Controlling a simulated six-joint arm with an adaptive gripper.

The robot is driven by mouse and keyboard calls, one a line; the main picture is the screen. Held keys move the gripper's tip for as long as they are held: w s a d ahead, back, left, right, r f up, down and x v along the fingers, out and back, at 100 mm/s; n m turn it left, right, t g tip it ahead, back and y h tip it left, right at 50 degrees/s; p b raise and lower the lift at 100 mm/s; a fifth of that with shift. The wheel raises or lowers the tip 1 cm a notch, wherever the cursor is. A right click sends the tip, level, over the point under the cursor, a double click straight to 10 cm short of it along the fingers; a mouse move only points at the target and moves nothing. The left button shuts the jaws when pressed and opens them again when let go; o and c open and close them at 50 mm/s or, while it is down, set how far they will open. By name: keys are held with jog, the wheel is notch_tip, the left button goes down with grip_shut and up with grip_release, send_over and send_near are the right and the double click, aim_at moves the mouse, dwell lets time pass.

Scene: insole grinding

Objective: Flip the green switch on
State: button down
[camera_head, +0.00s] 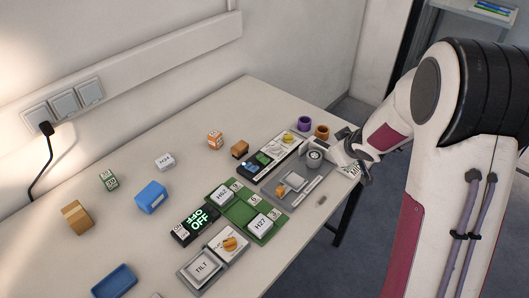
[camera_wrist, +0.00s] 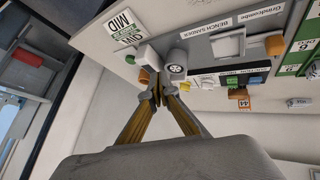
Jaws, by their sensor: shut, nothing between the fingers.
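My gripper (camera_wrist: 158,98) is shut and empty, its fingertips together beside a small pale block (camera_wrist: 146,54) and a round grey wheel (camera_wrist: 176,70). In the head view my gripper (camera_head: 362,174) is at the right edge of the table, partly hidden by my wrist. A small green part (camera_wrist: 130,59) shows on the pale block's left side, close to the fingertips; it may be the green switch, but I cannot tell its position. Another green part (camera_head: 263,158) sits beside a blue one on a panel; it also shows in the wrist view (camera_wrist: 232,81). I cannot tell whether the fingertips touch the block.
The bench sander panel (camera_head: 272,190) lies left of my gripper, with the round wheel (camera_head: 314,154) at its upper right. A black display (camera_head: 195,224) reads OFF. Purple (camera_head: 305,123) and orange (camera_head: 322,131) rings stand behind. The table (camera_head: 130,225) has loose blocks on its left part.

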jog(key=w+a+r+n+y, duration=0.1)
jog(key=a+r+n+y, duration=0.2)
jog(key=a+y, duration=0.4)
jog(key=a, duration=0.7)
jog(key=shift+w+y, duration=0.3)
jog(key=shift+w, duration=0.1)
jog(key=shift+w+a, duration=0.1)
jog(key=shift+a, duration=0.05)
send_over(264, 160)
jog(key=f, duration=0.6)
jog(key=shift+d+f, duration=0.3)
jog(key=shift+f, duration=0.05)
jog(key=shift+w+a+f, duration=0.1)
jog(key=shift+w+f, duration=0.05)
jog(key=shift+f, duration=0.6)
jog(key=shift+w+a+f, duration=0.1)
jog(key=shift+f, duration=0.65)
